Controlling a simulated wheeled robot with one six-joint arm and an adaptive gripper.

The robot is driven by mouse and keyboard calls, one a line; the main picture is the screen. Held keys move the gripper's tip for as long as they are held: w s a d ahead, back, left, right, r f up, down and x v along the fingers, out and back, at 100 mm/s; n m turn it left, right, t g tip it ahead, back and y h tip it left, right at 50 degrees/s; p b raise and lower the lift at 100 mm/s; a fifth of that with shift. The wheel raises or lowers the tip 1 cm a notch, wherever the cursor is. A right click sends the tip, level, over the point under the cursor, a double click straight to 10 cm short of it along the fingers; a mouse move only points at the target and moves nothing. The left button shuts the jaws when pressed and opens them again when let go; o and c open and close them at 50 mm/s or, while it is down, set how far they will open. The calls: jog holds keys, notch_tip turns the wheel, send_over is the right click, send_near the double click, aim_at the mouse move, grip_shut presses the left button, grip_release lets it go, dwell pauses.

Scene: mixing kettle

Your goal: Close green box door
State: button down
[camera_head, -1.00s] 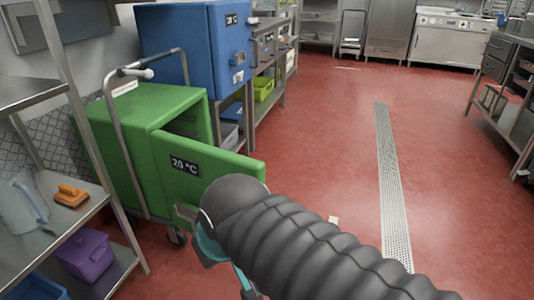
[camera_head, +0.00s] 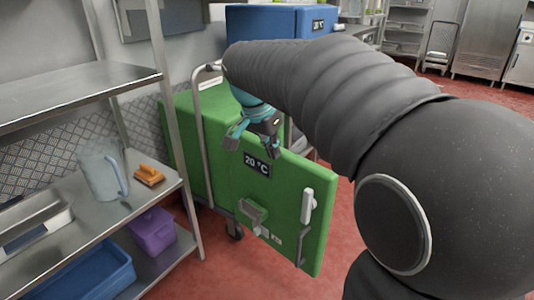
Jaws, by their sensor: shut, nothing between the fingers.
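The green box (camera_head: 186,150) stands on a wheeled metal cart at the left centre. Its green door (camera_head: 285,205), with a 20 °C label and a white latch handle (camera_head: 307,206), stands out to the right of the box body, ajar. My gripper (camera_head: 254,140) is shut and empty, at the door's top edge near the label. I cannot tell whether it touches the door. My arm hides the area behind the door and the gap to the box.
A blue box (camera_head: 268,21) stands behind. Red floor shows around the cart.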

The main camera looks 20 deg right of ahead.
aim_at(290, 164)
jog(key=shift+m, duration=0.4)
jog(key=w+d+f, duration=0.1)
jog(key=d+f, duration=0.1)
jog(key=f, duration=0.1)
jog(key=w+d+f, duration=0.2)
jog(key=f, duration=0.1)
jog(key=w+d+f, duration=0.1)
jog(key=d+f, duration=0.1)
jog(key=f, duration=0.1)
jog(key=shift+w+f, duration=0.1)
jog(key=shift+w, duration=0.1)
jog(key=shift+w+d, duration=0.3)
jog(key=shift+d, duration=0.25)
jog(key=shift+d, duration=0.1)
